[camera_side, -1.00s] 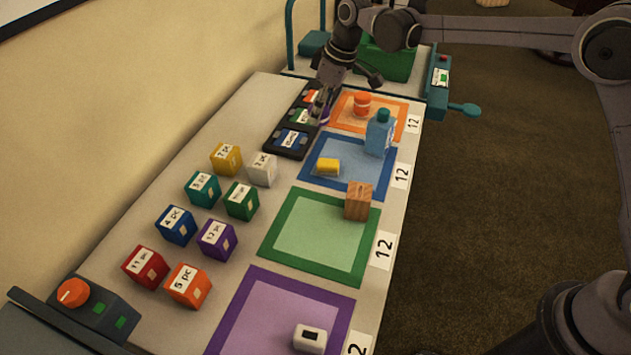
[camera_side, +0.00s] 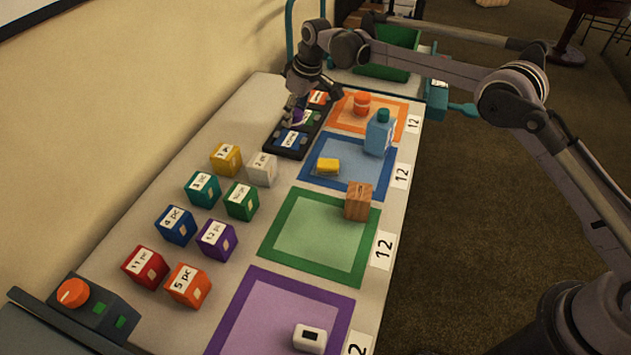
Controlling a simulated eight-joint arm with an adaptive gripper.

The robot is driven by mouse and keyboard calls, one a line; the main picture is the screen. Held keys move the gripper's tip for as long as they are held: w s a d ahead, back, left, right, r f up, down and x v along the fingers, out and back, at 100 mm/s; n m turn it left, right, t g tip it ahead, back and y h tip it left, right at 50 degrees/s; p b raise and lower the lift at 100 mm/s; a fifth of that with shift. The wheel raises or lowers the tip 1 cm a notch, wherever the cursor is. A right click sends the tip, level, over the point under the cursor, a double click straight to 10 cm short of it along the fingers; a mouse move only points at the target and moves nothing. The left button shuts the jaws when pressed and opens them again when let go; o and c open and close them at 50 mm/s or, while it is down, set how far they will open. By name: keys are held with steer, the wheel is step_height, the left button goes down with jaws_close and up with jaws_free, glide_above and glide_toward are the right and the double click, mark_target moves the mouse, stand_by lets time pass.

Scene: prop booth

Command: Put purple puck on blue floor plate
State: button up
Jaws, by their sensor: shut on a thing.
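The purple puck (camera_side: 298,116) is small and partly hidden by the fingers of my gripper (camera_side: 295,110). My gripper points down and is shut on the puck, over the black tray at the back of the table. I cannot tell how high the puck is above the tray. The blue floor plate (camera_side: 333,183), a blue frame with a lighter centre, lies to the right of and nearer than the gripper. A yellow block (camera_side: 328,166) lies on its left part. A blue bottle (camera_side: 379,134) stands at its back right corner.
The black tray (camera_side: 277,151) holds labelled cards. An orange plate (camera_side: 398,108) with an orange container (camera_side: 361,104) lies behind the blue one; a green plate (camera_side: 275,240) with a wooden block (camera_side: 358,202) lies in front. Several labelled cubes stand left. The blue plate's centre is bare.

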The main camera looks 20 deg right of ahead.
mark_target(292, 140)
steer(key=shift+w+a+f, duration=0.2)
steer(key=shift+a+f, duration=0.35)
steer(key=shift+a, duration=0.1)
steer(key=shift+f, duration=1.85)
steer(key=shift+f, duration=0.1)
steer(key=o, duration=1.2)
steer(key=shift+c, duration=0.2)
